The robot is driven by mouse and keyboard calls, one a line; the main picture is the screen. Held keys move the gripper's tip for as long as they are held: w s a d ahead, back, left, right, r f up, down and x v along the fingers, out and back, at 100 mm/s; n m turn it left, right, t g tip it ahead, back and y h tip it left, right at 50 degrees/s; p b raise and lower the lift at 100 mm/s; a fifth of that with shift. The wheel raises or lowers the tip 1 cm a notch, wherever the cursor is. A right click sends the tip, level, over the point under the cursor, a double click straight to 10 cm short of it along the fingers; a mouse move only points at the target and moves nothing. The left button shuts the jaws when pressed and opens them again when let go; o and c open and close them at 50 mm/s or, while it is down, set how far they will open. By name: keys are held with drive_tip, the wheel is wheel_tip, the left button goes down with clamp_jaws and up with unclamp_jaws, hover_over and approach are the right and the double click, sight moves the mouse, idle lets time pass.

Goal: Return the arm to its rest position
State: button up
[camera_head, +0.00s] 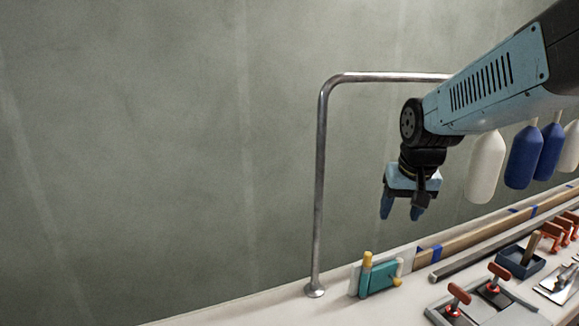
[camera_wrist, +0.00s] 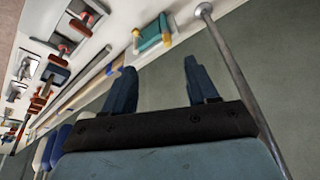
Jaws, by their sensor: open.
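My gripper (camera_head: 402,208) hangs from the blue arm, pointing down, in the middle right of the head view. Its two blue fingers are apart with nothing between them. The wrist view also shows the open fingers (camera_wrist: 160,85), with only bare grey surface between them. In the head view the gripper is above and behind the bench, to the right of the metal rail's upright post. The arm reaches in from the upper right and hides part of the rail.
A bent metal rail (camera_head: 320,180) stands on the white bench (camera_head: 240,312). Blue and white bottle-shaped floats (camera_head: 487,168) hang under the arm. A teal block with yellow parts (camera_head: 377,278), red-handled clamps (camera_head: 459,295), a blue tray (camera_head: 521,262) and wooden strips (camera_head: 470,238) lie on the bench. The left is clear.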

drive_tip(key=s+r+n+t, duration=0.1)
drive_tip(key=s+r, duration=0.3)
drive_tip(key=s, duration=0.8)
drive_tip(key=shift+t, duration=0.5)
idle(0.5)
